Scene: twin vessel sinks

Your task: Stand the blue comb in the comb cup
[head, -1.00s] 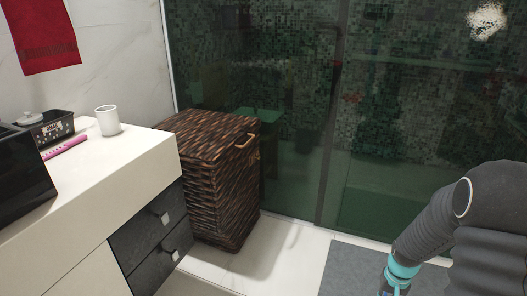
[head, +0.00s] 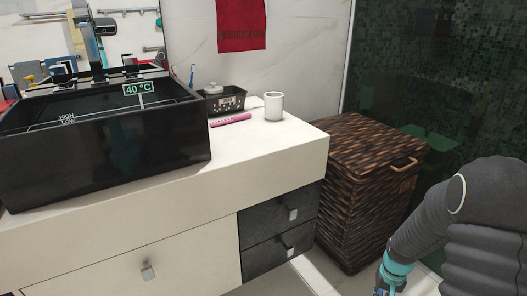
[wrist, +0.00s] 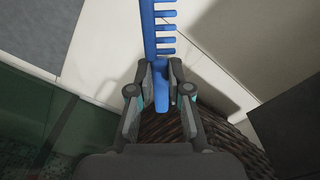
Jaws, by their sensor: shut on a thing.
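The blue comb (wrist: 150,28) is held in my gripper (wrist: 161,72) in the wrist view. The fingers are shut on its plain lower part, and its teeth point right, beyond the fingertips. In the head view only my arm shows at the lower right; the gripper's fingers and the blue comb are out of frame there. A plain white cup (head: 274,106), which looks like the comb cup, stands upright on the cream counter (head: 270,150) near its right end. Its inside is barely visible. My gripper is well away from the cup, over the floor and basket side.
A pink comb (head: 230,119) lies left of the cup, before a black tray (head: 232,103) holding small items. A black vessel sink (head: 110,155) fills the left. A wicker basket (head: 365,190) stands right of the counter, beside the dark green glass (head: 430,80).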

